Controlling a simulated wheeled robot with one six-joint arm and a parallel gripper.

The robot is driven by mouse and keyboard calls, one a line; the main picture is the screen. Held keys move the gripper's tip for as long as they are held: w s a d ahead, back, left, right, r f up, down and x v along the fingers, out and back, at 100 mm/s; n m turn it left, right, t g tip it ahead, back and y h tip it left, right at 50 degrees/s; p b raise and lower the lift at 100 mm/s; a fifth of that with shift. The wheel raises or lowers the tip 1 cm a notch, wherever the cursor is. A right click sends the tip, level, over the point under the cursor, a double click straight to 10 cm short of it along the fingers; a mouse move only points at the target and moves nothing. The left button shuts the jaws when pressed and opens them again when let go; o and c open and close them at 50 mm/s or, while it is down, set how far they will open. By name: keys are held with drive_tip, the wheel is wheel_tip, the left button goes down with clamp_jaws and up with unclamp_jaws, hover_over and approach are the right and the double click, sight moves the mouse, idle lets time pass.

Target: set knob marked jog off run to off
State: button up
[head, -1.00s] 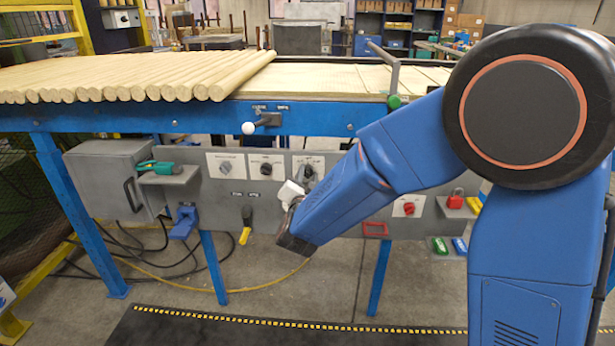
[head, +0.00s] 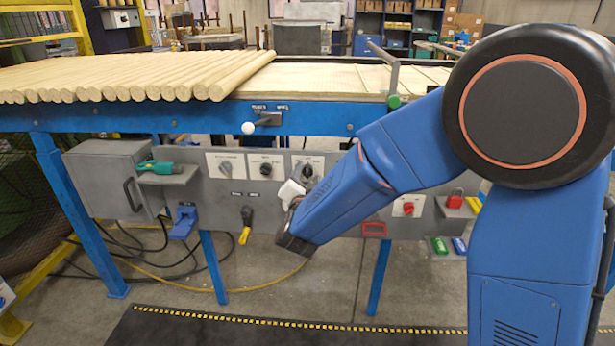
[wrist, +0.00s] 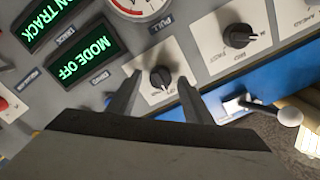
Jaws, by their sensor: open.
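A black rotary knob (wrist: 160,77) on a white label plate sits between my fingers in the wrist view. Its plate lettering is too small and partly covered to read surely. In the head view the knob (head: 308,171) is the rightmost of three on the grey panel. My gripper (wrist: 159,82) is open, with one finger on each side of the knob; I cannot tell whether they touch it. The pale end of my gripper (head: 291,191) shows just below the knob in the head view. A green display (wrist: 82,62) reads "MODE OFF".
Another black knob (wrist: 239,36) is beside it. A white-balled lever (wrist: 287,116) stands out near the blue rail (head: 190,119). Another green display (wrist: 48,22) shows "ON TRACK", partly cut off. A gauge (wrist: 140,6) is at the top. A red knob (head: 408,208) is further right.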

drive_tip(key=s, duration=1.7)
drive_tip(key=shift+s+a, duration=0.2)
drive_tip(key=shift+a, duration=0.1)
drive_tip(key=d+r+n+g+y, duration=0.3)
drive_tip(key=d+n+g+y, duration=0.3)
drive_tip(key=d, duration=0.4)
drive_tip(key=s+d+f+n+g+h, duration=0.1)
drive_tip(key=s+d+f+g+h, duration=0.1)
drive_tip(key=s+d, duration=0.9)
drive_tip(key=s+d+f+n+g+h, duration=0.1)
drive_tip(key=s+d+f+g+h, duration=0.2)
drive_tip(key=s+d, duration=0.8)
drive_tip(key=shift+d+g, duration=0.45)
drive_tip(key=shift+g, duration=0.65)
